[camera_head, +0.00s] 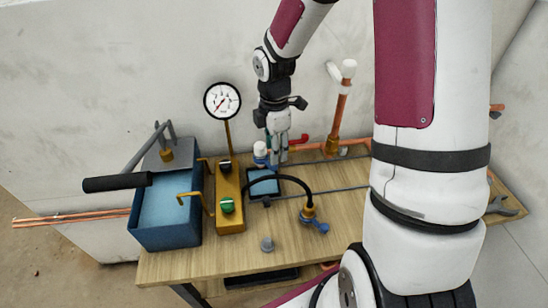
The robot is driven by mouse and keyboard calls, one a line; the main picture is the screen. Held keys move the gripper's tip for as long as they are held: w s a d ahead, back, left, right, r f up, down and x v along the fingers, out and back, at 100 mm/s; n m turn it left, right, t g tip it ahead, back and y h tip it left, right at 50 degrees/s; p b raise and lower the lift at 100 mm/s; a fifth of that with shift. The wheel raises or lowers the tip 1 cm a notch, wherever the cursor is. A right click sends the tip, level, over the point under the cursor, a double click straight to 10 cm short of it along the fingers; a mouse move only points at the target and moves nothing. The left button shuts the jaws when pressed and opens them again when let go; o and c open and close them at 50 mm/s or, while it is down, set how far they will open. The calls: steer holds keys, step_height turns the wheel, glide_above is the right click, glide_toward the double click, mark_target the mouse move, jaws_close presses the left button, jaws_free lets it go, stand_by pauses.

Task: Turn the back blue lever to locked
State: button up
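My gripper (278,152) points down over the back of the wooden bench, in front of the wall. Its fingers look close together, but I cannot make out whether they are shut or hold anything. A small blue part with a white top (261,152) sits just left of the fingers; I cannot tell whether it is the back blue lever or whether the fingers touch it. A second blue lever (320,227) is at the front, on a brass valve (308,212) at the end of a black hose. A red lever (302,139) shows just right of the fingers.
A blue tank (168,240) with a black-handled pump lever (118,183) stands at left, beside a yellow block (229,194) with a gauge (222,101). An upright copper pipe (339,115) stands behind right. My arm hides the bench's right part. The front bench (210,262) is mostly clear.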

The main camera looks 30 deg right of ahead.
step_height(320, 180, up, 7)
steer(key=shift+f, duration=0.15)
stand_by(0.5)
steer(key=s+a+r+m+t, duration=0.2)
steer(key=s+a+r+m, duration=0.1)
steer(key=s+r+m, duration=0.5)
steer(key=s+a+r+m+t, duration=0.3)
steer(key=s+r+m, duration=0.6)
steer(key=s+r, duration=0.1)
steer(key=shift+s+m+t, duration=0.3)
steer(key=shift+s, duration=0.6)
steer(key=shift+r, duration=0.1)
